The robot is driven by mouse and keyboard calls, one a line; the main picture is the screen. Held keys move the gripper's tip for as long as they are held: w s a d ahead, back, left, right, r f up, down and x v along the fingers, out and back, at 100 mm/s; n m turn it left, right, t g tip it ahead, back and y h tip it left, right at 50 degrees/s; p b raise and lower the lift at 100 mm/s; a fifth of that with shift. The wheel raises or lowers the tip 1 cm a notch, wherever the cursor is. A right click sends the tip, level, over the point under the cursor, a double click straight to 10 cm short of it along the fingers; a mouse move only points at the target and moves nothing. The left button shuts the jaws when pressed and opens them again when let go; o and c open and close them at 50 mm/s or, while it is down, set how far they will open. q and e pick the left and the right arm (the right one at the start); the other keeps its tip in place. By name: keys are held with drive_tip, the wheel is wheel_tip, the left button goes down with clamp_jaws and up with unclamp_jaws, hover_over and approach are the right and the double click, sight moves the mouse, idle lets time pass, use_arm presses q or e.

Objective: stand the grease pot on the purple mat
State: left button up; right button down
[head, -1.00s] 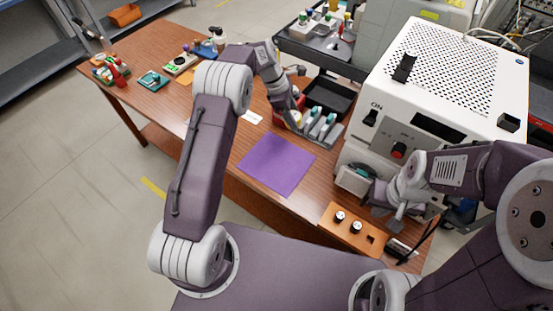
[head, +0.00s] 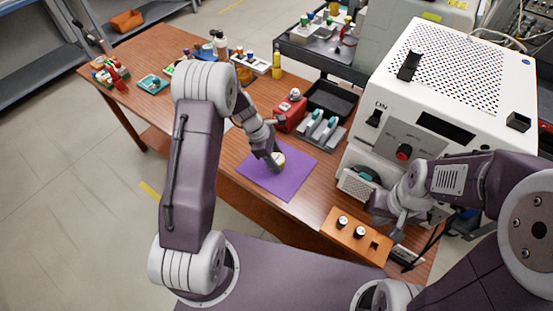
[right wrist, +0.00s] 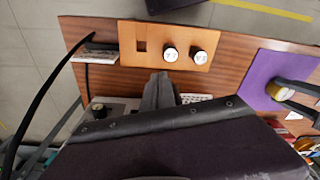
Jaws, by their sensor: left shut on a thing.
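The grease pot (head: 277,159), a small pale, yellowish round pot, is at the purple mat (head: 262,181), over its upper middle part. My left gripper (head: 273,156) is shut on the pot from above and partly hides it. The right wrist view also shows the pot (right wrist: 281,93) between the left fingers, over the mat (right wrist: 262,75). It looks upright and low, but I cannot tell whether its base touches the mat. My right gripper (right wrist: 160,80) looks shut and empty, near the orange block.
The orange block (head: 345,239) with two black, white-topped pieces lies at the near right. A grey rack (head: 320,130), a red box (head: 289,115) and a black tray (head: 332,100) stand behind the mat. The large white machine (head: 450,80) stands at right.

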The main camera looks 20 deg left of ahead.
use_arm(q)
drive_tip(key=o, duration=1.4)
drive_tip(key=shift+r, duration=0.15)
drive_tip(key=w+p+v, duration=0.1)
drive_tip(key=p+v, duration=0.1)
drive_tip(key=v, duration=1)
drive_tip(key=shift+s+d+r+m+t+y+p, duration=0.1)
drive_tip(key=shift+s+r+m+y+p, duration=0.55)
drive_tip(key=shift+s+m, duration=2.45)
drive_tip(key=shift+s+d+r+m+t+y+p, duration=0.15)
drive_tip(key=shift+s+r+m+y+p, duration=0.45)
drive_tip(key=shift+s+m, duration=2.5)
drive_tip(key=shift+s+d+r+m+t+y+p, duration=0.15)
drive_tip(key=shift+s+r+m+y, duration=0.55)
drive_tip(key=shift+s+m, duration=2.4)
